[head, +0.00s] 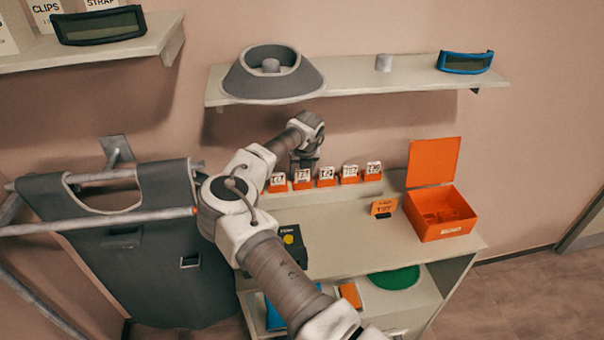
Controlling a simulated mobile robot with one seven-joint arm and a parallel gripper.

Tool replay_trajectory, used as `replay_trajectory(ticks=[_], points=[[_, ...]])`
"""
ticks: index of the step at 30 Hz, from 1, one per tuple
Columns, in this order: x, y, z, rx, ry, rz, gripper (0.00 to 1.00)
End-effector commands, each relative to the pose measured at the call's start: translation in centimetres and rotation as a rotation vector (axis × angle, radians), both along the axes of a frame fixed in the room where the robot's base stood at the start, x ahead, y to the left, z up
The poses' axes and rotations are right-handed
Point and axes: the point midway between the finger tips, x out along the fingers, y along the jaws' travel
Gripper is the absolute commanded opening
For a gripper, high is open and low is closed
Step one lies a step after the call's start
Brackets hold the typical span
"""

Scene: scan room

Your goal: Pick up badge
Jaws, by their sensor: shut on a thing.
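Several small orange-and-white numbered badges stand in a row on a raised ledge at the back of the counter in the head view. My gripper (303,166) points down at the second badge (302,179) from the left and is shut on its top edge. The badge is upright and in line with its neighbours; I cannot tell whether its base touches the ledge. The neighbouring badges (278,183) and (326,177) stand close on either side.
An open orange box (441,222) and an orange sign (384,207) stand on the counter (345,240) at right. A shelf (345,83) with a grey ring-shaped part (272,80) and blue goggles (465,62) hangs above. A dark apron (150,250) hangs at left.

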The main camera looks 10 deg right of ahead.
Motion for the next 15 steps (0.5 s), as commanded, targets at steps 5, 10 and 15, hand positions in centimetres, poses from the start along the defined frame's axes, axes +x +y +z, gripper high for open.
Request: replay_trajectory(ticks=[5,10,15], points=[[0.1,0.0,1.5,0.003,-0.003,0.0,0.03],[-0.8,0.0,2.7,0.003,-0.003,-0.002,0.03],[-3.3,0.1,2.5,0.004,0.0,-0.002,0.03]])
